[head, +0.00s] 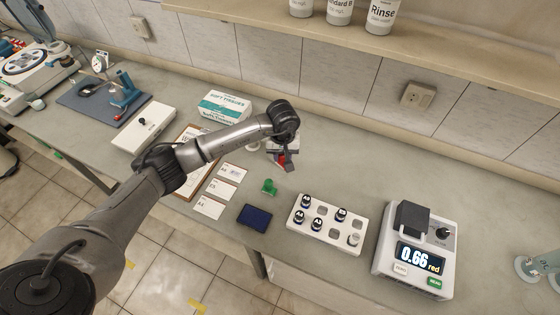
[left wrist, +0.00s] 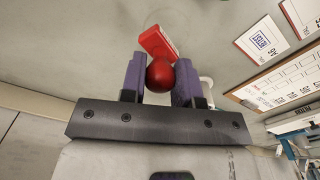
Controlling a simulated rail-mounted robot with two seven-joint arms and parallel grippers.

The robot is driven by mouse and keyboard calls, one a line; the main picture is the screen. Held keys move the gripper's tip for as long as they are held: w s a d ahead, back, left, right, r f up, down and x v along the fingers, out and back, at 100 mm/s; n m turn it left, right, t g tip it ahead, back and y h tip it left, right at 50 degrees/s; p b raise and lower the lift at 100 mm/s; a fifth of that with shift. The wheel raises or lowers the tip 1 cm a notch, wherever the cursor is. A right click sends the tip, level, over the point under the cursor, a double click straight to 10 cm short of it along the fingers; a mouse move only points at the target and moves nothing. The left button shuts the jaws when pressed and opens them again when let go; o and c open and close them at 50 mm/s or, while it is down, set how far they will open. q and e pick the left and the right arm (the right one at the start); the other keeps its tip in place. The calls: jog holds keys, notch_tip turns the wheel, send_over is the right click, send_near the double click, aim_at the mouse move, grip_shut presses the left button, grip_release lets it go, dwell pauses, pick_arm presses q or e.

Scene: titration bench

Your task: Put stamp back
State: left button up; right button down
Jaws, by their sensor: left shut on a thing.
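A red stamp (left wrist: 157,42) with a round red knob is held by my left gripper (left wrist: 160,78), whose two purple-grey fingers close on either side of the knob. In the head view the left gripper (head: 284,162) is over the bench behind the green stamp, and a little of the red stamp (head: 281,159) shows at it. The green stamp (head: 269,187) stands on the bench near a dark blue ink pad (head: 255,217). Whether the red stamp touches the bench is hard to tell.
White cards (head: 220,188) and a clipboard (head: 185,188) lie left of the pad. A vial rack (head: 327,240) and a meter reading 0.66 (head: 415,275) stand to the right. A tissue box (head: 224,105) is behind my arm. Bench behind the rack is clear.

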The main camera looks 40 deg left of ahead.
aim_at(280, 161)
pick_arm(q)
jog(key=shift+s+a+f, duration=0.1)
jog(key=shift+a+f, duration=0.35)
jog(key=shift+a, duration=0.1)
jog(key=shift+f, duration=1.95)
jog(key=shift+f, duration=0.1)
jog(key=o, duration=0.8)
